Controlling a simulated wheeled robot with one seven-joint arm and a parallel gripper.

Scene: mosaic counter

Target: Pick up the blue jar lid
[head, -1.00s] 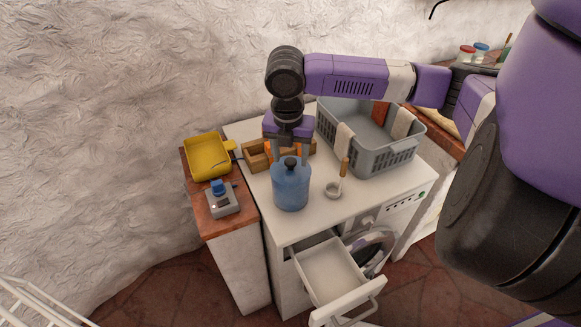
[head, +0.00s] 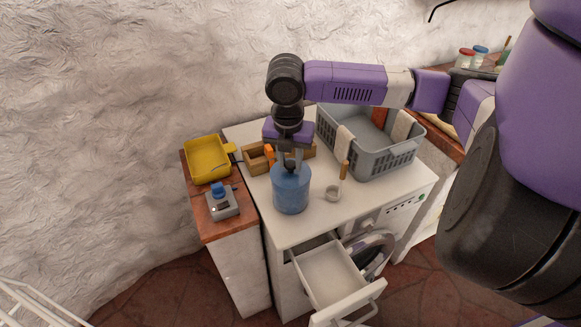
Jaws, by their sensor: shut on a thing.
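The blue jar (head: 291,192) stands upright on the white machine top. The blue jar lid (head: 283,169) is at the jar's mouth; no gap shows between them. My gripper (head: 291,160) points down from above and is shut on the lid's dark knob, with a finger on each side. The fingers hide most of the knob.
A grey basket (head: 385,160) with cloths on its rim stands behind right. A wooden box (head: 257,162) is just behind the jar. A small white ladle (head: 334,193) with a wooden handle lies right. A yellow tray (head: 208,160) is left. An open drawer (head: 330,275) juts out below.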

